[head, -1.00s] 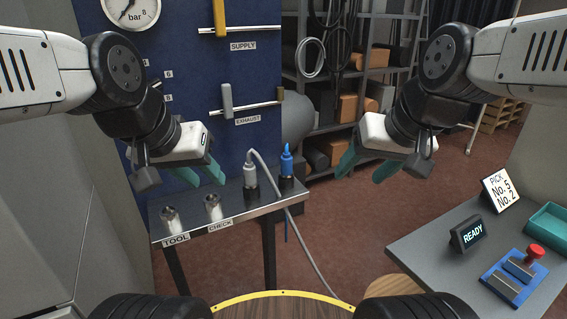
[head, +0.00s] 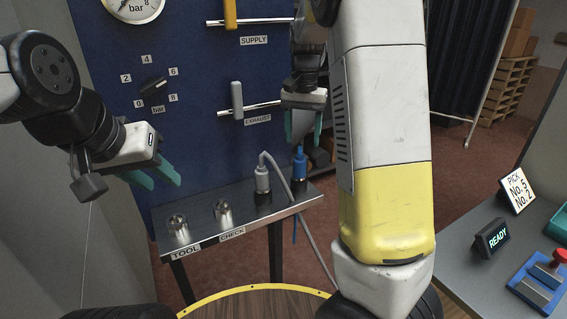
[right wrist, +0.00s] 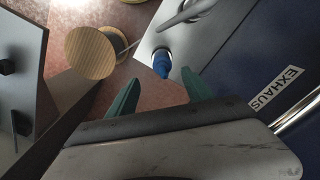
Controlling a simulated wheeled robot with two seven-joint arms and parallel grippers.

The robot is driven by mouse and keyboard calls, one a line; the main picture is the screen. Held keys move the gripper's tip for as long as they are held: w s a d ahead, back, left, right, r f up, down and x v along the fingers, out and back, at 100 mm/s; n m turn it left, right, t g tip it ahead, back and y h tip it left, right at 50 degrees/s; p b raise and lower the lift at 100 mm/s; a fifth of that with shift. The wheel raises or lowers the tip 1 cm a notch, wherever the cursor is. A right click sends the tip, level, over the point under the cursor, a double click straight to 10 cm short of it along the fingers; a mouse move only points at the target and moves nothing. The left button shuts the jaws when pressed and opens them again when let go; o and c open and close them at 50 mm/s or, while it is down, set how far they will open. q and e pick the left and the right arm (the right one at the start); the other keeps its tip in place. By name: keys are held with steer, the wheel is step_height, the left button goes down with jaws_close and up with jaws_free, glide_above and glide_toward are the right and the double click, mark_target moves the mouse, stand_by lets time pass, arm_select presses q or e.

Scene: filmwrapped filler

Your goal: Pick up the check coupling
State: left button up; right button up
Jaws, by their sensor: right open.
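A blue coupling (head: 299,162) stands upright at the right end of the narrow metal bench (head: 220,240). A grey coupling (head: 262,180) with a grey hose stands left of it. The bench carries TOOL and CHECK labels below two empty-looking metal sockets; neither coupling shows a label. My right gripper (head: 303,134) is open above the blue coupling, apart from it. In the right wrist view, the blue coupling (right wrist: 161,65) lies just beyond the gap between the open fingers (right wrist: 161,90). My left gripper (head: 164,183) is open and empty at the left, above the bench's left end.
The TOOL socket (head: 178,228) and CHECK socket (head: 223,213) stand at the bench's left. A blue panel (head: 195,75) with SUPPLY and EXHAUST valve handles rises behind. The EXHAUST handle (head: 237,100) is near my right gripper. A READY display (head: 492,238) stands on the right table.

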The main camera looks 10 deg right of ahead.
mark_target(300, 155)
steer(key=f, duration=0.7)
steer(key=shift+a+f, duration=0.15)
steer(key=shift+a, duration=0.1)
steer(key=shift+c, duration=0.2)
jaws_close()
